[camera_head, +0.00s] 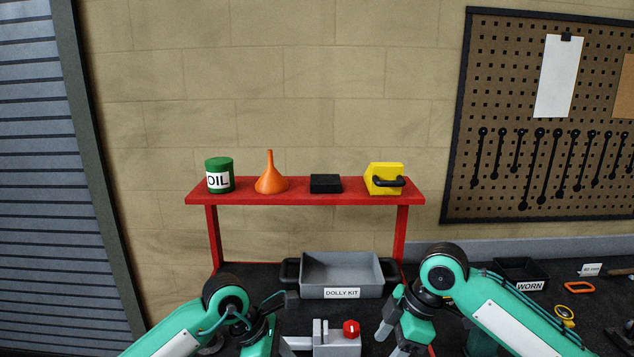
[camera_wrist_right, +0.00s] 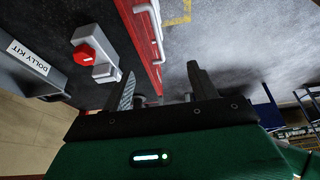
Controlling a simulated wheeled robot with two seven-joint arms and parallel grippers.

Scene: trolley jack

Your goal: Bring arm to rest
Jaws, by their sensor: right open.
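My right gripper is open and empty in the right wrist view (camera_wrist_right: 162,72), its two dark fingers spread apart. Below it lies a red frame (camera_wrist_right: 140,35) with a white bar handle (camera_wrist_right: 155,25), apart from the fingers as far as I can tell. A grey block with a red knob (camera_head: 350,328) stands at the bottom centre of the head view; it also shows at the left in the right wrist view (camera_wrist_right: 83,54). My left arm comes in from the lower left, its hand beside the block; its fingers are not clear.
A grey bin labelled DOLLY KIT (camera_head: 342,293) stands behind the block. A red shelf (camera_head: 300,198) holds an oil can (camera_head: 219,174), an orange funnel (camera_head: 270,178), a black box (camera_head: 326,184) and a yellow case (camera_head: 384,178). A WORN tray (camera_head: 521,270) stands at right.

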